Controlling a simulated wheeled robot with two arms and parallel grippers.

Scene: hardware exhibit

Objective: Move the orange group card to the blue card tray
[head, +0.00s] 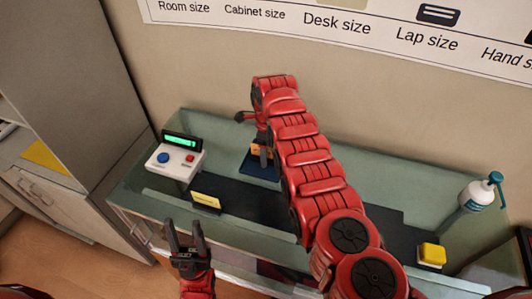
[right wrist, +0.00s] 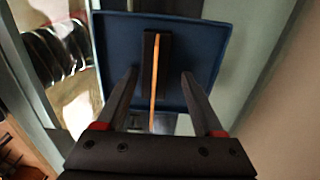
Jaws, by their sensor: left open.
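The blue card tray (head: 262,172) lies on the glass-topped counter, left of centre in the head view; it also shows in the right wrist view (right wrist: 205,50). The orange card (head: 256,151) is at the tray, partly hidden by my right gripper. In the right wrist view the card (right wrist: 156,72) shows as a thin upright edge against a dark holder block (right wrist: 149,50) over the tray. My right gripper (right wrist: 160,76) is open, its fingers apart on either side of the card. My left gripper (head: 186,238) is open and empty in front of the counter's front edge.
A yellow label (head: 206,200) lies on the dark strip. A yellow block (head: 432,254) and a white bottle (head: 479,193) stand at right. My right arm crosses the middle.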

